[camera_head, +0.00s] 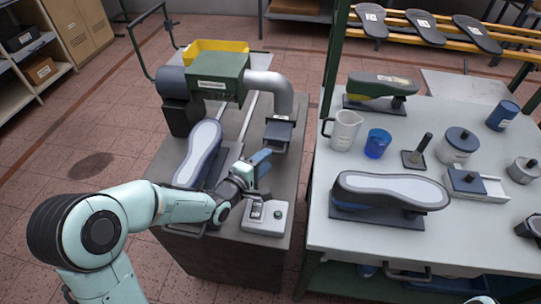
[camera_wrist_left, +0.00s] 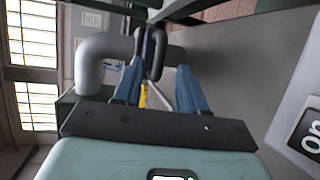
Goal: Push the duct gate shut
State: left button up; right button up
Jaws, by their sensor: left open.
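The duct gate (camera_head: 278,133) is a dark grey-blue box at the lower end of the grey bent pipe (camera_head: 272,82) on the machine bench. How far its slide stands out cannot be told. My left gripper (camera_head: 264,168) is open and empty, in front of the gate and apart from it, above the bench. In the left wrist view, its two blue fingers (camera_wrist_left: 158,88) point toward a dark loop-shaped handle (camera_wrist_left: 152,48) near the bent pipe (camera_wrist_left: 103,62). The handle shows beyond and between the fingertips. My right gripper is not in view.
A control box (camera_head: 265,217) with a switch and green button lies just below my left gripper. A shoe last (camera_head: 198,150) stands left of it. The green motor (camera_head: 218,76) is behind. The right table (camera_head: 405,115) holds a jug, a cup, canisters and another last.

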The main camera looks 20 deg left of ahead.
pick_arm(q)
jog(key=x, duration=0.3)
jog(key=shift+w, duration=0.35)
